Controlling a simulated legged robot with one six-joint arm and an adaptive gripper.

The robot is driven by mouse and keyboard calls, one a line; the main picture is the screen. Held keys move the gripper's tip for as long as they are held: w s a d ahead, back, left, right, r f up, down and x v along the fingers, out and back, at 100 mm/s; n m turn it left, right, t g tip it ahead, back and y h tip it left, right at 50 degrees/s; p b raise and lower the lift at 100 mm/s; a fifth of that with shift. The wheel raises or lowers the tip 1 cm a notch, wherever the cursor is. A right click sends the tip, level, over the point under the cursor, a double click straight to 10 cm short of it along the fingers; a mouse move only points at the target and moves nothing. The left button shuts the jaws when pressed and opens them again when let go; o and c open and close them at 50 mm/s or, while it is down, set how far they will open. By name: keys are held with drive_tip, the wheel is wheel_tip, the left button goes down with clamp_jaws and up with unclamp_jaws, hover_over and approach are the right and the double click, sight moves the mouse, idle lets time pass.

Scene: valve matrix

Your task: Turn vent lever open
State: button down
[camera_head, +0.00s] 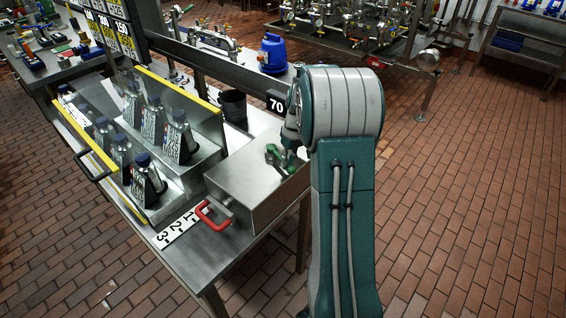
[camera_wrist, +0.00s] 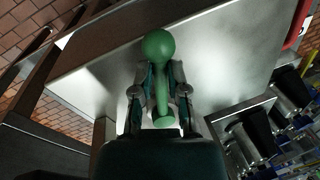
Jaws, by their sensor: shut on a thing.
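A green lever (camera_wrist: 160,47) with a round knob stands on top of a metal box (camera_wrist: 105,78). In the head view the green lever (camera_head: 272,153) is at the box's far right part, and the box (camera_head: 240,190) sits on the steel bench. I take this lever to be the vent lever; no label on it is readable. My gripper (camera_wrist: 162,74) is shut on the lever, with one finger on each side of its stem below the knob. In the head view my arm partly hides the gripper.
A red handle (camera_head: 212,216) sticks out of the box's front left. A rack (camera_head: 150,212) of several dark-capped bottles stands left, with yellow edges. A sign reading 70 (camera_head: 276,106), a dark cup (camera_head: 232,106) and a blue container (camera_head: 273,54) are behind.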

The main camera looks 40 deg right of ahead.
drive_tip(key=shift+w+d+n, duration=0.1)
drive_tip(key=shift+d+n, duration=0.25)
drive_tip(key=shift+n, duration=0.05)
drive_tip(key=c, duration=0.6)
unclamp_jaws()
drive_tip(key=shift+c, duration=0.2)
wheel_tip(320, 180, up, 12)
drive_tip(key=d, duration=0.2)
drive_tip(key=shift+d+f, duration=0.2)
drive_tip(key=shift+d, duration=0.05)
drive_tip(key=shift+w, duration=0.1)
